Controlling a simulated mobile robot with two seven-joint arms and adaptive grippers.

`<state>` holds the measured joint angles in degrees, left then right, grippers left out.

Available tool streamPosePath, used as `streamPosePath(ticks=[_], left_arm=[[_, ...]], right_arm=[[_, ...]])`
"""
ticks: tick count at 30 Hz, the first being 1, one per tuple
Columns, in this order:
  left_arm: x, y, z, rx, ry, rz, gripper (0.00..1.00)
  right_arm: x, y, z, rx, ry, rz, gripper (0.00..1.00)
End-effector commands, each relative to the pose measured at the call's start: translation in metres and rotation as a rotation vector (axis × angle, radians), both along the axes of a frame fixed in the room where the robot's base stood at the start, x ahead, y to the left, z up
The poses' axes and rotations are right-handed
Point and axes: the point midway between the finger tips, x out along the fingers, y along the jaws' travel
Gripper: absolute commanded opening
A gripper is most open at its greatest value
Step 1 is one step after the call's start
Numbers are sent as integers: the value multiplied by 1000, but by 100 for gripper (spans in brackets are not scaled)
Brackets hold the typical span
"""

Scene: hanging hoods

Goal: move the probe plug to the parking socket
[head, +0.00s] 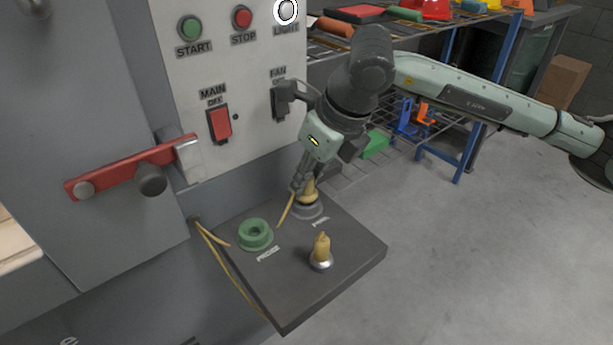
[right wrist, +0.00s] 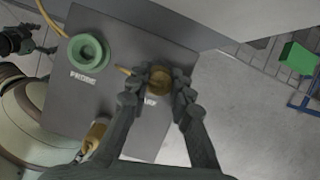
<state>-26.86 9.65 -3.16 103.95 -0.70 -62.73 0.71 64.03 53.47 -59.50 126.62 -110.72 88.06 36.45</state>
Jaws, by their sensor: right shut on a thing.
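My right gripper (head: 301,186) is shut on the yellow probe plug (head: 309,191), which stands upright at the grey PARK socket (head: 307,210) on the dark shelf. In the right wrist view the fingers (right wrist: 162,80) close around the plug (right wrist: 157,83) from both sides. The fingers and plug hide most of the socket's opening, so I cannot tell how deep the plug sits. A yellow cable (head: 286,211) runs from the plug. The green PROBE socket (head: 256,234) is empty. A dark, gripper-like part, probably my left gripper, shows at the left edge of the right wrist view.
A second yellow plug (head: 321,249) stands in a metal ring near the shelf's front edge. The shelf (head: 298,290) is otherwise clear. The switch panel (head: 240,110) rises behind, with a red lever (head: 130,170) at left. A rack (head: 430,40) stands at the back right.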

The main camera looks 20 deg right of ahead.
Motion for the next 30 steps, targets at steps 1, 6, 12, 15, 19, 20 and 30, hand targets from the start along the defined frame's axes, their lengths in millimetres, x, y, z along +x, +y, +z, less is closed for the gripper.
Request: streamPosePath(ticks=[1,6,12,15,19,20,30], left_arm=[[0,0,-2,0,0,0,86],[0,0,-6,0,0,0,86],[0,0,-10,0,0,0,86],[0,0,-9,0,0,0,86],[0,0,-9,0,0,0,86],[0,0,-9,0,0,0,86],[0,0,-9,0,0,0,86]], right_arm=[[0,0,-2,0,0,0,0],[0,0,-5,0,0,0,0],[0,0,-8,0,0,0,0],[0,0,-7,0,0,0,28],[0,0,-7,0,0,0,44],[0,0,-7,0,0,0,45],[-1,-1,-3,0,-1,0,45]])
